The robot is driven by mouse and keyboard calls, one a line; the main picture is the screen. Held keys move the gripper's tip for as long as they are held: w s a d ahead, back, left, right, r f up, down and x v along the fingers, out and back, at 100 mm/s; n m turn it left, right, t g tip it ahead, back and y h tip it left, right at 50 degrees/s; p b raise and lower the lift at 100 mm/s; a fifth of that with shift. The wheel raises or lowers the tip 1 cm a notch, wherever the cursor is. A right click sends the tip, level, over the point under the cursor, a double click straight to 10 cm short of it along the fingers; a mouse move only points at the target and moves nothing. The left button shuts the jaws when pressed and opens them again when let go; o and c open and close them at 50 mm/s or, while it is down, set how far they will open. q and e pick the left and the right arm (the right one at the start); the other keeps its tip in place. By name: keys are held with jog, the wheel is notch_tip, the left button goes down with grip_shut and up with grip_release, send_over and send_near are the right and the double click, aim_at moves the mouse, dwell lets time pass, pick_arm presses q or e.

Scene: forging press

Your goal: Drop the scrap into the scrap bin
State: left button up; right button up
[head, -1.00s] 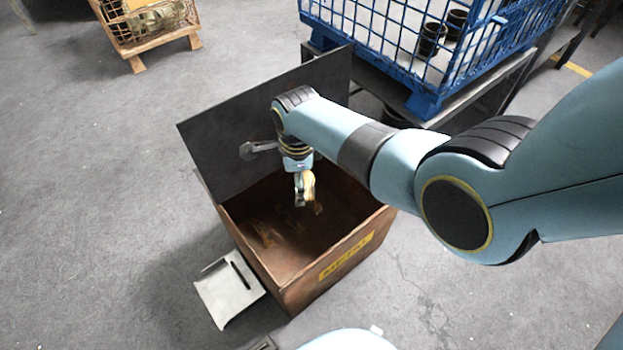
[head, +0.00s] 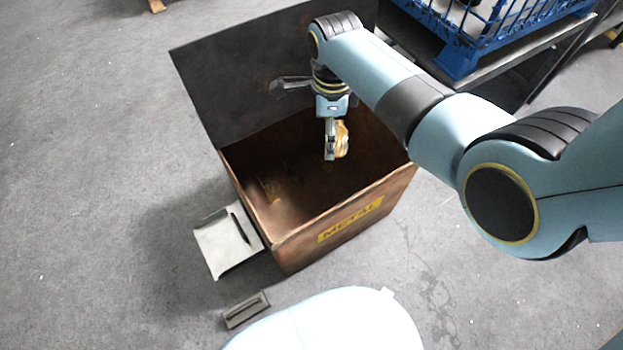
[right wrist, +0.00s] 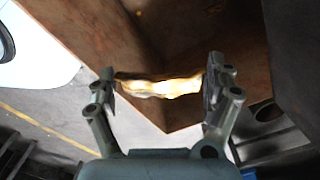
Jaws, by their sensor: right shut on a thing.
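The scrap (head: 342,139) is a small, irregular, gold-brown piece. My right gripper (head: 331,152) is shut on it and holds it over the open scrap bin, inside the outline of its mouth. In the right wrist view the scrap (right wrist: 160,87) spans the gap between the two fingers of the gripper (right wrist: 158,90). The scrap bin (head: 345,224) is a rusty brown box with a yellow METAL label and a dark raised lid (head: 240,85) behind. Some brown pieces (head: 270,190) lie on the bin's floor. My left gripper is not in view.
A blue wire basket (head: 470,40) on a dark stand is at the upper right. A pale metal plate (head: 222,243) lies against the bin's left side, and a small grey block (head: 246,310) is on the floor in front. The floor at left is clear.

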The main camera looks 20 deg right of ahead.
jog(key=shift+r, duration=0.1)
jog(key=o, duration=1)
notch_tip(320, 180, up, 12)
